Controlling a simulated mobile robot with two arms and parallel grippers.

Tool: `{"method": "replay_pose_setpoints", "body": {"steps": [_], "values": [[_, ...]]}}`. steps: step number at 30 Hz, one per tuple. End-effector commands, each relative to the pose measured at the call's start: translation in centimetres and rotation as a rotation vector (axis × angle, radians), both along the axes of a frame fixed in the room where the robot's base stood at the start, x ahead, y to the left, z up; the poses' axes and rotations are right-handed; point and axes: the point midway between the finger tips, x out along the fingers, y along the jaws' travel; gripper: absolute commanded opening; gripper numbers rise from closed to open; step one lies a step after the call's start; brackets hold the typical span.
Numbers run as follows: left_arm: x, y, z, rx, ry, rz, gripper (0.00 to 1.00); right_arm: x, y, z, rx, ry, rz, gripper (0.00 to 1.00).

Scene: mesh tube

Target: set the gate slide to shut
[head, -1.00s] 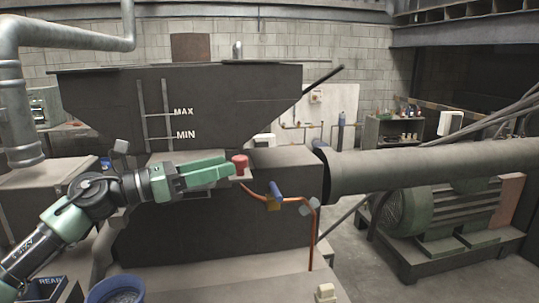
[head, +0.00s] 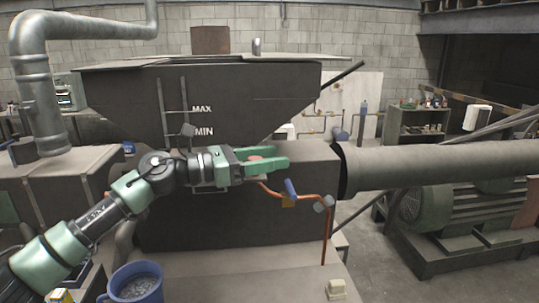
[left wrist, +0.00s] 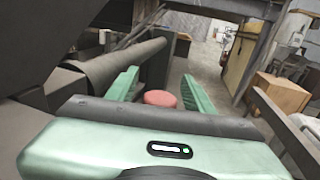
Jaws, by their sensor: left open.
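A red knob (head: 256,158) sits under the dark hopper (head: 200,100), on the block at its foot; I take it to be the handle of the gate slide. The slide plate itself is hidden. My left gripper (head: 287,156) is open, with its green fingers reaching along both sides of the knob. In the left wrist view the red knob (left wrist: 160,98) stands between the two spread fingers (left wrist: 160,78), with a gap visible on each side. My right gripper is not in view.
A copper pipe with a blue-handled valve (head: 290,187) runs close below and right of the gripper. A thick pipe (head: 440,168) leaves the block to the right. A blue bucket (head: 138,287) stands at the lower left. A sloping bar (head: 343,74) sticks out from the hopper.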

Motion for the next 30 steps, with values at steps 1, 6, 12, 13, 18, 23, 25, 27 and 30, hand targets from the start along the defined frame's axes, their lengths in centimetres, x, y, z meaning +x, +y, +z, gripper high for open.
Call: {"method": "replay_pose_setpoints", "body": {"steps": [1, 6, 12, 13, 18, 23, 25, 27, 30], "values": [[0.01, 0.01, -0.04, 0.0, 0.0, 0.0, 0.52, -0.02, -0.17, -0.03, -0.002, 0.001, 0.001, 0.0], [0.0, 0.03, -0.04, 0.0, 0.0, 0.0, 0.24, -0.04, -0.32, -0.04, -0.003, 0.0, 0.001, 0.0], [-0.01, 0.03, -0.03, 0.0, 0.001, 0.0, 0.0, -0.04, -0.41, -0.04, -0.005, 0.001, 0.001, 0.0], [-0.01, 0.03, -0.03, 0.0, 0.001, 0.0, 0.0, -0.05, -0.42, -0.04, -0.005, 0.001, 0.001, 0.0], [-0.02, 0.02, -0.03, 0.0, 0.001, 0.0, 0.0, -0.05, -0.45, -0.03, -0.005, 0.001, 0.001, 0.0], [-0.03, 0.01, -0.03, 0.0, 0.001, 0.0, 0.0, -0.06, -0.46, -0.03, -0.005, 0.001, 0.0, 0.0], [-0.03, 0.01, -0.03, 0.0, 0.001, -0.001, 0.0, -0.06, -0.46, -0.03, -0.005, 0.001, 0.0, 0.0], [-0.03, 0.01, -0.03, 0.0, 0.001, -0.001, 0.0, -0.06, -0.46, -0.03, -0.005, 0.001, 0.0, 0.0], [-0.03, 0.01, -0.03, 0.0, 0.001, -0.001, 0.0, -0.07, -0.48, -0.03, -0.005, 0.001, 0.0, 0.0]]}}
